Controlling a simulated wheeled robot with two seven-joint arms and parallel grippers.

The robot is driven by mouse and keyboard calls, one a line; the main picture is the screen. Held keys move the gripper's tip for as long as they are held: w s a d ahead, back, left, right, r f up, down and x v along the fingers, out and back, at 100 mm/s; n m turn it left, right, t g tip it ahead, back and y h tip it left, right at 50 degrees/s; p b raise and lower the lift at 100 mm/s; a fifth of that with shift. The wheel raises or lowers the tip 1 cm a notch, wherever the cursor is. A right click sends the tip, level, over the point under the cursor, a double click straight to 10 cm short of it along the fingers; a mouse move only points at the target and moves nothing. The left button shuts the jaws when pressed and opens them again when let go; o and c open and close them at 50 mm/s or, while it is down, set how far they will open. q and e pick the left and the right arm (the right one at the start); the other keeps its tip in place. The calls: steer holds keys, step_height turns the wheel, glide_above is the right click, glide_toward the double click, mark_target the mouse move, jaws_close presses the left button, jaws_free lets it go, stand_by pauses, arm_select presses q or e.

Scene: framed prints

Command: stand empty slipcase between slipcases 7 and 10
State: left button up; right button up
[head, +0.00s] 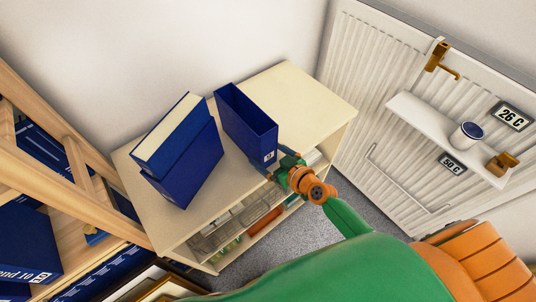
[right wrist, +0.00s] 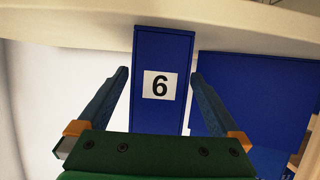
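An empty blue slipcase (head: 250,125) stands on the cream cabinet top, its open side facing up. Its narrow front bears a white label reading 6 in the right wrist view (right wrist: 162,112). My right gripper (head: 280,167) is at this labelled end, with its fingers open on either side of the narrow face. In the wrist view a gap shows at the left finger; the right fingertip is close to the edge. A blue case ending in "10" (head: 28,240) shows at the lower left on the wooden shelf. I cannot make out slipcase 7. My left gripper is out of view.
The wooden shelf unit (head: 75,140) has uprights at left. A white radiator (head: 370,75) with a small ledge and a cup (head: 466,136) is at right.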

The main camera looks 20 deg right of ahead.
steer(key=shift+s+d+r, duration=0.15)
steer(key=shift+s, duration=0.2)
steer(key=v, duration=1.1)
steer(key=s+d+f+m+g+h, duration=0.1)
steer(key=s+d+f+g+h, duration=0.15)
steer(key=f, duration=0.55)
steer(key=s+d+f+m+g+h, duration=0.15)
steer(key=s+f, duration=0.25)
steer(key=f, duration=0.4)
steer(key=s+a+f+g, duration=0.1)
steer(key=s+f+g, duration=0.3)
steer(key=s+f, duration=0.3)
steer(key=s+a+f+g, duration=0.1)
steer(key=s+f+g, duration=0.2)
steer(key=s, duration=0.9)
step_height(320, 180, down, 4)
steer(key=shift+a+r+n+g+h+p, duration=0.15)
steer(key=shift+a+n+g+h+p, duration=0.2)
steer(key=shift+g+p, duration=0.1)
steer(key=shift+s+d, duration=0.1)
